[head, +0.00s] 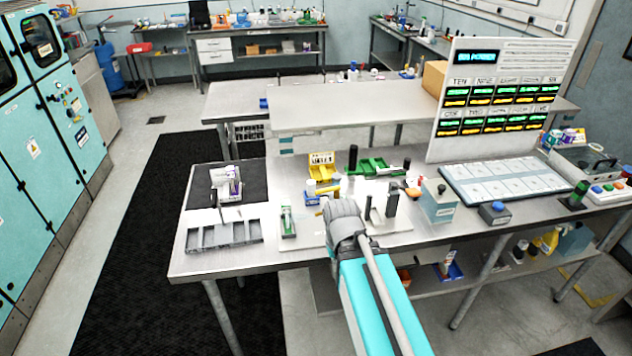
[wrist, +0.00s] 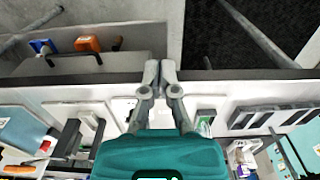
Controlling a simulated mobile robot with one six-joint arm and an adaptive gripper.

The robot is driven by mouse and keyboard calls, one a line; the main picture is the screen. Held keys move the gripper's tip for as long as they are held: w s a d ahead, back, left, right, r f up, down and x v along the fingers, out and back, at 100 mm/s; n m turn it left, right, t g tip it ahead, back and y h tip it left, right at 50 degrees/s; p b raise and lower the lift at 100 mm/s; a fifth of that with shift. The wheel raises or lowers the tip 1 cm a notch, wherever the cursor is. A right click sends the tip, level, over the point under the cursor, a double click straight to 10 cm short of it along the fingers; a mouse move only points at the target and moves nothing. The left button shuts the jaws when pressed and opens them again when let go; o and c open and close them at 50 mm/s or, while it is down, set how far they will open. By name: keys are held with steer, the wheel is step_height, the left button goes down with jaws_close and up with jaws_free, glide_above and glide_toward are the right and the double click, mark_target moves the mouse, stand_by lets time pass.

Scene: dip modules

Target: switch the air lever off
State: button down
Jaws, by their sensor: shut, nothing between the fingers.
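My gripper (wrist: 161,72) is shut with its two fingertips together and nothing between them. In the wrist view it is over the bench's front edge; in the head view my own wrist hides its fingertips. No lever is legibly marked as air. Two dark upright handles (head: 391,204) stand on the light base plate, right of my wrist; similar dark handles (wrist: 68,137) show at lower left in the wrist view, apart from the fingers. A green-topped part (head: 287,221) sits left of my wrist, also visible in the wrist view (wrist: 205,121).
A grey slotted tray (head: 223,236) lies at the bench's front left. A yellow holder (head: 321,168) and green blocks (head: 374,167) stand behind my wrist. A grey-blue box (head: 438,203) is to the right. Orange (wrist: 87,43) and blue bins sit on the lower shelf.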

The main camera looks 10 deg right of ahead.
steer(key=shift+w+d+r, duration=0.1)
steer(key=shift+w+d, duration=0.1)
stand_by(0.3)
step_height(320, 180, up, 14)
steer(key=f+n+t+p, duration=0.15)
steer(key=t+p, duration=0.25)
steer(key=p, duration=0.9)
glide_above(328, 190)
steer(key=w+a, duration=0.2)
steer(key=w, duration=0.1)
steer(key=r, duration=0.1)
steer(key=shift+d+y, duration=0.1)
steer(key=shift+y, duration=0.2)
steer(key=shift+f+b, duration=0.2)
steer(key=shift+b, duration=0.15)
steer(key=d+b+x, duration=0.1)
steer(key=b+x, duration=0.8)
steer(key=x, duration=0.1)
steer(key=shift+s+a+r+p, duration=0.1)
steer(key=shift+s+r, duration=0.05)
steer(key=shift+s, duration=0.55)
steer(key=shift+s+a+r+p, duration=0.1)
steer(key=shift+s+r, duration=0.1)
steer(key=shift+s, duration=0.55)
steer(key=shift+s+r+p, duration=0.1)
steer(key=shift+s+r, duration=0.05)
steer(key=shift+s, duration=0.55)
